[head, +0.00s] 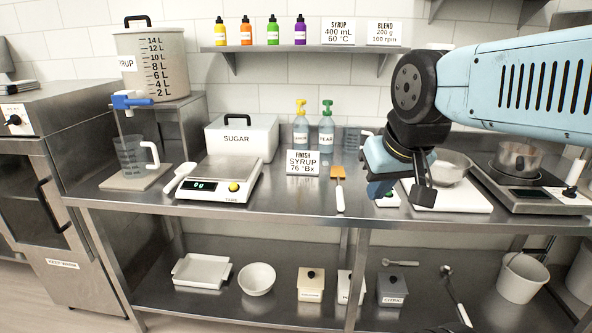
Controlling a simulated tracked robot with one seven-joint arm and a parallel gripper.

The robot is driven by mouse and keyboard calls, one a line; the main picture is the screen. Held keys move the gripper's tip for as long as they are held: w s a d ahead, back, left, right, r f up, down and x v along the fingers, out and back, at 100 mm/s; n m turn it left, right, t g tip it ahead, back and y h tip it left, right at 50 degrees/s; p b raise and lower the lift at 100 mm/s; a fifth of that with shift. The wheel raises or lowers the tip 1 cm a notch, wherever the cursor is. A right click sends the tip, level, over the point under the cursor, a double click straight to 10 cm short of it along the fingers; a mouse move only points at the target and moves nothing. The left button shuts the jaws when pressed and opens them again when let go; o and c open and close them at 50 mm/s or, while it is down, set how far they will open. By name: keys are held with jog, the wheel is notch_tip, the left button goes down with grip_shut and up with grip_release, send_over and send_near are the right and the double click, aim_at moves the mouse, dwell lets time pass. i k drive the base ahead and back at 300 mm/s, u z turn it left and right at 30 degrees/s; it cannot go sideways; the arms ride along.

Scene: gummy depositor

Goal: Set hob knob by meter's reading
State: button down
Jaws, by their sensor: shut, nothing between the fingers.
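The hob (545,205) is a low steel unit at the right end of the worktop, with a clear pot (519,158) on it. A small dark panel shows on its front; any reading there is too small to make out. My gripper (420,195) is shut and empty, in front of the steel bowl and left of the hob.
A steel bowl (450,167) on a white base (466,203) stands between my gripper and the hob. A scale (214,186), a sugar box (241,139) and a sign reading "FINISH SYRUP 76 °Bx" (303,164) stand left. An orange-bladed spatula (339,189) lies mid-worktop.

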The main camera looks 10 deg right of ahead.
aim_at(570, 194)
jog(key=z, duration=1.7)
jog(key=k, duration=0.85)
jog(key=i, duration=0.85)
jog(key=u, duration=0.05)
